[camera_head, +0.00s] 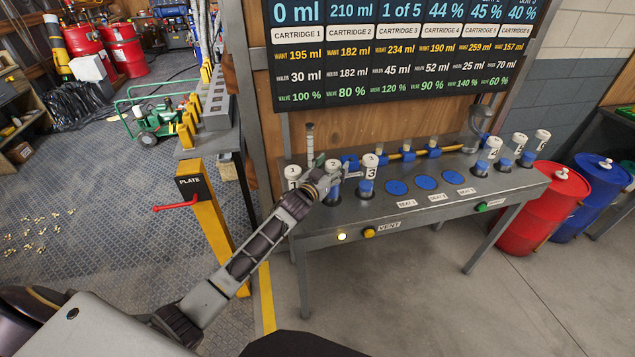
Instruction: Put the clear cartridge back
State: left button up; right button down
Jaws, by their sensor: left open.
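Cartridges with white numbered caps stand on the grey bench (410,215). At the left are cartridge 1 (292,173), cartridge 2 (332,164) and cartridge 3 (369,163); several more, one of them here (489,146), stand at the right. Blue foam shows in several bodies; I cannot tell which one is the clear cartridge. My left gripper (334,180) is open at cartridge 2 and hides part of its body. I cannot tell whether it touches it. My right gripper is not in view.
Blue round seats (396,187) lie empty at the bench's middle, with a pipe with blue fittings (420,152) behind them. A slim upright tube (310,143) stands behind the left cartridges. A yellow PLATE post (207,220) with a red lever stands left; drums (545,205) stand right.

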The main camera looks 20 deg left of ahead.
pick_arm(q)
jog(key=s+a+b, duration=0.1)
jog(key=s+a, duration=0.1)
jog(key=s, duration=0.9)
dwell(0.5)
jog(key=shift+a, duration=0.1)
dwell(0.4)
